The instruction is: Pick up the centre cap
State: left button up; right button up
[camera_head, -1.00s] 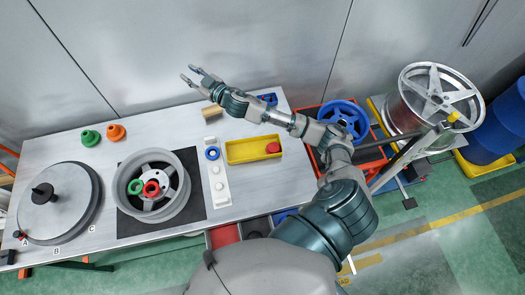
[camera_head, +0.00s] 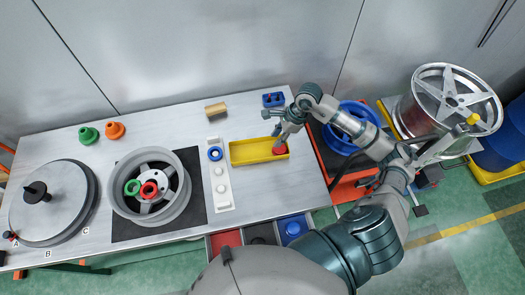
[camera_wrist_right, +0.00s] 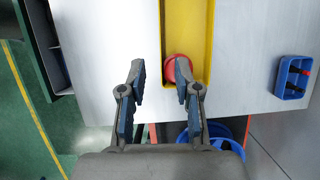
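The red round cap, which I take as the centre cap (camera_head: 280,150), lies in the right end of the yellow tray (camera_head: 236,158) on the table. In the right wrist view the cap (camera_wrist_right: 174,70) shows partly behind one fingertip. My right gripper (camera_head: 276,127) is over that end of the tray. In the right wrist view my right gripper (camera_wrist_right: 160,70) is open, its two fingers wide apart. The cap lies nearer the right finger there, not centred between them. I cannot tell whether that finger touches it. My left gripper is not in view.
A white strip with a blue ring (camera_head: 215,153) lies left of the tray. A wheel rim (camera_head: 180,208) with green and red rings stands further left, beside a grey turntable (camera_head: 60,215). A blue holder (camera_head: 273,99) and wooden block (camera_head: 215,109) lie behind the tray.

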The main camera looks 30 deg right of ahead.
aim_at(259, 150)
jog(key=x, duration=0.7)
jog(key=a+p+x, duration=0.1)
jog(key=x, duration=0.7)
jog(key=shift+d+f+p, duration=0.3)
jog(key=shift+d+p, duration=0.05)
jog(key=shift+p, duration=0.05)
jog(key=shift+a, duration=0.1)
grip_shut()
